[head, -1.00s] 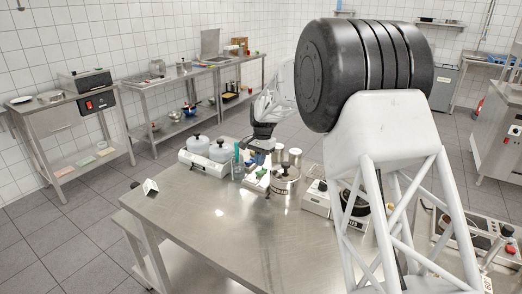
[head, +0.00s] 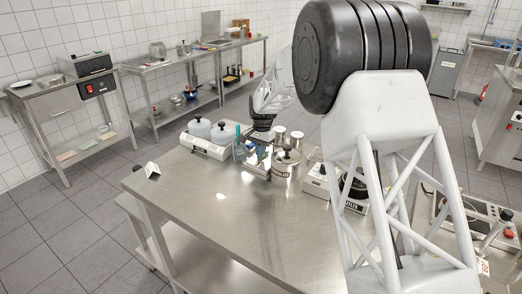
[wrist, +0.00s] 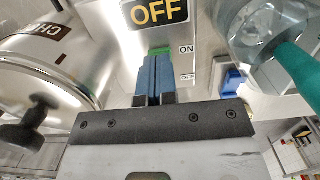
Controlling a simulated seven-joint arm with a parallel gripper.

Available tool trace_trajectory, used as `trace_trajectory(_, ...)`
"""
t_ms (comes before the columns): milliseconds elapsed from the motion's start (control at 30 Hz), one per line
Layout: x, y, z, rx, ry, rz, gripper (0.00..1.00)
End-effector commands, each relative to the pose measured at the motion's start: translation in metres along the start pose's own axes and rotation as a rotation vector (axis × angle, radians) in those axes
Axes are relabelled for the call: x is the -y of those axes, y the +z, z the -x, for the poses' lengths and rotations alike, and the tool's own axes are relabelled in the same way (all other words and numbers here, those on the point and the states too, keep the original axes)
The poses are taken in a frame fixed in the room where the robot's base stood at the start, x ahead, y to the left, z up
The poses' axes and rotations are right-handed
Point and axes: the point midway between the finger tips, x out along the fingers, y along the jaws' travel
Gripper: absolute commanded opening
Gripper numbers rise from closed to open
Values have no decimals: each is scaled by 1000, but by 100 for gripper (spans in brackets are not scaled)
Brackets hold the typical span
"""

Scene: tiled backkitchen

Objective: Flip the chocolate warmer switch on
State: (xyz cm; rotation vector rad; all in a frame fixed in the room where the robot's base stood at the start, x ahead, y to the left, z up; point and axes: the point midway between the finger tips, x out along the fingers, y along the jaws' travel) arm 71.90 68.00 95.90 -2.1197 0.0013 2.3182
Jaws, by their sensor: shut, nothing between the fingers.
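A steel pot with a black knob (head: 286,157) stands on the table; in the wrist view it is at the left with a partly visible label starting "CH" (wrist: 47,31). Beside it is a light panel with a large "OFF" display (wrist: 157,11). Just below the display is a green switch (wrist: 160,50), with small "ON" and "OFF" labels to its right. My gripper (wrist: 154,58) is shut and empty, its blue fingertips at the switch and hiding part of it. I cannot tell if they touch it. In the head view my gripper (head: 259,144) is small beside the pot.
A white double-pot unit (head: 207,146) stands left of my gripper. The front of the steel table (head: 215,205) is mostly clear.

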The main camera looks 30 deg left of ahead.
Motion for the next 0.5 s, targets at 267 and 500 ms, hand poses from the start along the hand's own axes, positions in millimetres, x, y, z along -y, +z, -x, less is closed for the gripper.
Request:
trace_trajectory(267, -1, 0, -3, -18, 2, 0, 0)
trace_trajectory(500, -1, -3, -1, -17, 2, -1, 0)
